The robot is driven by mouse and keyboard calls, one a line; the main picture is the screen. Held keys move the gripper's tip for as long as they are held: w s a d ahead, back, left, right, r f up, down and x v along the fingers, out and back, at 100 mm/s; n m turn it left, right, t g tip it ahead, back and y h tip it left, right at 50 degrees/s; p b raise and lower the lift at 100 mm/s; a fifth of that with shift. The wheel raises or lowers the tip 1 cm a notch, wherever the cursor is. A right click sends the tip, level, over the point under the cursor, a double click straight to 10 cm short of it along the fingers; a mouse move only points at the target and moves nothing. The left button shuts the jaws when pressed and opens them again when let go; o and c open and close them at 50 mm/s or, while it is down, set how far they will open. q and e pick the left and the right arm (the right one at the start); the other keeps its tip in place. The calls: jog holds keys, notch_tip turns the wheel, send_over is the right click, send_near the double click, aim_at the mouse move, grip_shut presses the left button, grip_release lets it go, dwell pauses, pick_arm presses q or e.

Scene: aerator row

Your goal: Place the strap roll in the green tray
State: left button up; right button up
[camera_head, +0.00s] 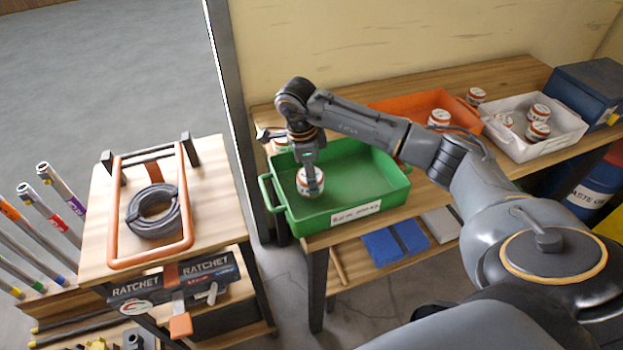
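The green tray (372,203) stands at the front left of the long wooden table, a white label on its front wall. A white roll with red-orange markings (302,188), apparently the strap roll, is inside its left part. My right gripper (312,180) reaches down from above at this roll. One finger overlaps the roll's near side; the other is hidden, so I cannot tell whether the grip is closed. Whether the roll touches the tray floor is also unclear. My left gripper is not in view.
An orange tray (392,104) and a white bin (560,147) hold similar rolls, right of the green tray. A blue box (585,92) stands at the far right. A separate stand at left bears a dark coil (153,212) and an orange frame (116,220).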

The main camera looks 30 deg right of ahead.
notch_tip(320, 180, down, 2)
jog(key=shift+f+p, duration=0.1)
jog(key=shift+p, duration=0.35)
jog(key=shift+f, duration=0.3)
jog(key=o, duration=1.3)
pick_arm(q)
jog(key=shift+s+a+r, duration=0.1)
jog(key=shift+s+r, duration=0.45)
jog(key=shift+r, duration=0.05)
pick_arm(e)
jog(key=shift+s, duration=0.1)
jog(key=shift+r, duration=0.25)
jog(key=shift+r+b, duration=0.35)
jog(key=shift+b, duration=0.05)
pick_arm(q)
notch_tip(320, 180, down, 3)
jog(key=b, duration=0.3)
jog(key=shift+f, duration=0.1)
pick_arm(e)
jog(key=r, duration=0.7)
jog(key=a+r, duration=0.1)
jog(key=r, duration=0.3)
jog(key=shift+w+a, duration=0.1)
jog(key=shift+w, duration=0.25)
